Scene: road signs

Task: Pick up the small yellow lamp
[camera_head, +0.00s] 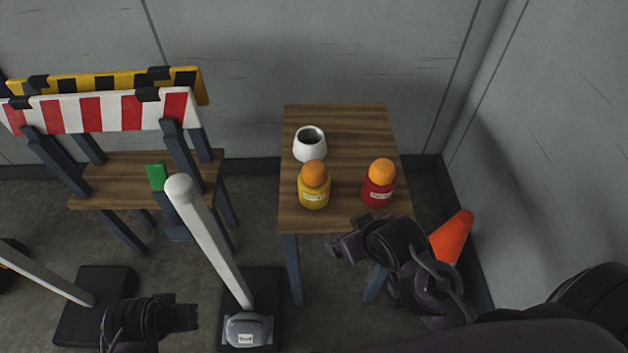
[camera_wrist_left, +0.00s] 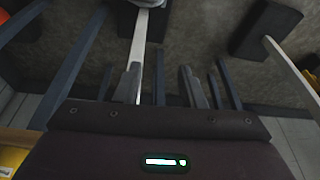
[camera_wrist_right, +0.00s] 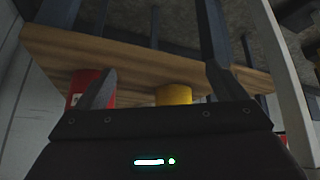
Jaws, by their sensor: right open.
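The small yellow lamp (camera_head: 314,193) has an orange dome and a label, and stands upright near the front left of the small wooden table (camera_head: 340,219). Its yellow body also shows in the right wrist view (camera_wrist_right: 174,95), beyond the fingers. My right gripper (camera_head: 345,246) is open and empty, at the table's front edge, to the right of and nearer than the lamp. My left gripper (camera_head: 188,317) is at the lower left, away from the table; in the left wrist view its fingers (camera_wrist_left: 160,83) stand apart with nothing gripped between them.
A red lamp (camera_head: 379,189) with an orange dome stands right of the yellow one. A white pot (camera_head: 310,145) is behind it. A white post (camera_head: 215,245) rises left of the table. An orange cone (camera_head: 452,236) is at right. A striped barrier (camera_head: 110,112) stands left.

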